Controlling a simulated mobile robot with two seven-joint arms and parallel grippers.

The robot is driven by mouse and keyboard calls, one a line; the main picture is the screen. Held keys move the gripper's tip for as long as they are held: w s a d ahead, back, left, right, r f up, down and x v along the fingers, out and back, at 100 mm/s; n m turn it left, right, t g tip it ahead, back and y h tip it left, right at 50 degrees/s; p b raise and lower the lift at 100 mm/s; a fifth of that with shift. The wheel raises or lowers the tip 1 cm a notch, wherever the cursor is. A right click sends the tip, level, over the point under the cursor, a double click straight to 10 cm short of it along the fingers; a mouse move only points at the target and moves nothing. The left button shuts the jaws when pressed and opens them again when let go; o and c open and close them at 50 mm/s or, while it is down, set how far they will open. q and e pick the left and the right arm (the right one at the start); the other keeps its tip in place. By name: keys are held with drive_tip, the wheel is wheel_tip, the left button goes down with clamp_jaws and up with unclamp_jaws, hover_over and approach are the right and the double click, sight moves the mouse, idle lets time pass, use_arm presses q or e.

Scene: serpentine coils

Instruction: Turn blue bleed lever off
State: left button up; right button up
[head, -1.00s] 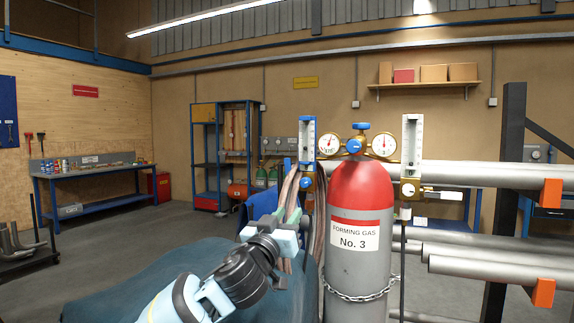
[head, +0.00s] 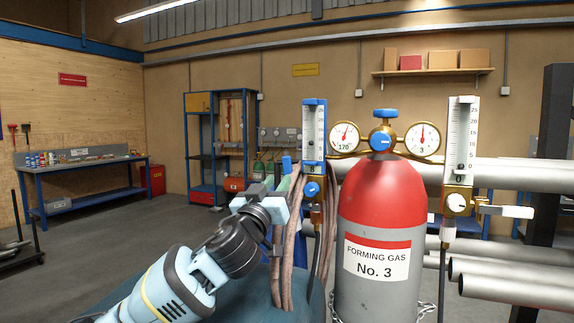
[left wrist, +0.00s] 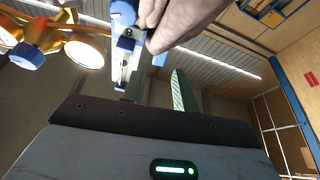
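The blue-framed flowmeter (head: 314,135), with a blue knob (head: 312,189), stands left of the gas cylinder's gauges. A small upright blue piece (head: 287,165), apparently the bleed lever, shows just left of it; its lower part is hidden. My left gripper (head: 272,198) is below and left of this piece, by the hoses. In the left wrist view my left gripper (left wrist: 155,80) has its fingers apart with nothing clearly between them. The blue flowmeter (left wrist: 123,40) and a blue piece (left wrist: 160,60) are just beyond the fingertips; contact cannot be told. My right gripper is out of view.
The red-topped forming gas cylinder (head: 378,225) stands right of my gripper. Brown hoses (head: 296,245) hang beside it. A white flowmeter (head: 461,150) with a pale sideways lever (head: 505,211) is farther right. Grey pipes (head: 515,290) lie at the right; open floor is at the left.

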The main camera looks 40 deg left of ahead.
sight(286, 167)
use_arm(q)
drive_tip(key=shift+w+a+r, duration=0.15)
drive_tip(key=shift+w+a, duration=0.05)
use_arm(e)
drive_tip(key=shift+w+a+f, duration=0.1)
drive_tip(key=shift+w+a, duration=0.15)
use_arm(q)
drive_tip(key=shift+r, duration=0.1)
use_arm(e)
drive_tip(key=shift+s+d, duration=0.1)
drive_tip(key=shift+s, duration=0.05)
use_arm(q)
drive_tip(key=p+x, duration=0.1)
drive_tip(key=x, duration=0.4)
drive_tip(key=shift+w+a+r, duration=0.1)
drive_tip(key=shift+w+r, duration=0.2)
drive_tip(key=shift+x, duration=0.9)
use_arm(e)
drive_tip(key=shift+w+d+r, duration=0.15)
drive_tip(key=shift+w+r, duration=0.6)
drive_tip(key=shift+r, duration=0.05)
use_arm(q)
drive_tip(key=shift+w+f, duration=0.1)
drive_tip(key=shift+f, duration=0.05)
clamp_jaws()
